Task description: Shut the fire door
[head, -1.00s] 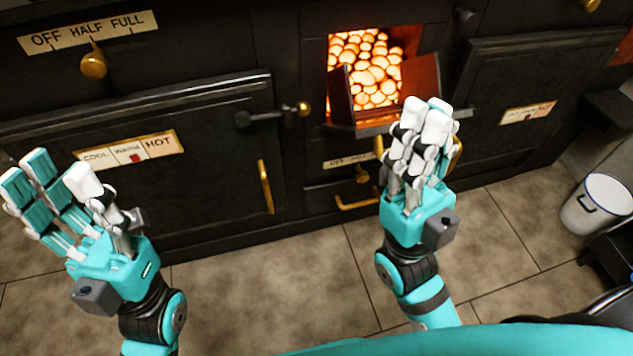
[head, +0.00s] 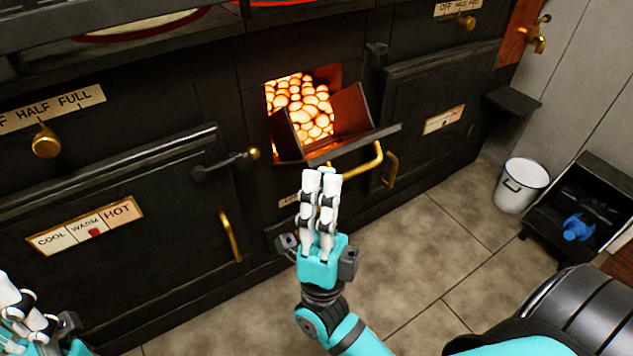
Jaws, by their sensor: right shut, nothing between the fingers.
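The fire door (head: 352,145) is open, tilted outward below the firebox opening, with glowing coals (head: 300,100) behind it. Its brass bar handle (head: 362,165) sticks out from the front. My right gripper (head: 321,180) is shut and empty, its fingertips just below the door's lower edge and by the left end of the handle. I cannot tell if they touch. My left gripper (head: 18,305) is at the lower left corner, partly cut off by the frame, far from the door.
A dark oven door (head: 165,190) with a brass handle stands left of the firebox, another (head: 440,100) to the right. A white bucket (head: 521,186) and a dark open box (head: 560,215) stand at the right. The tiled floor (head: 420,250) in front is clear.

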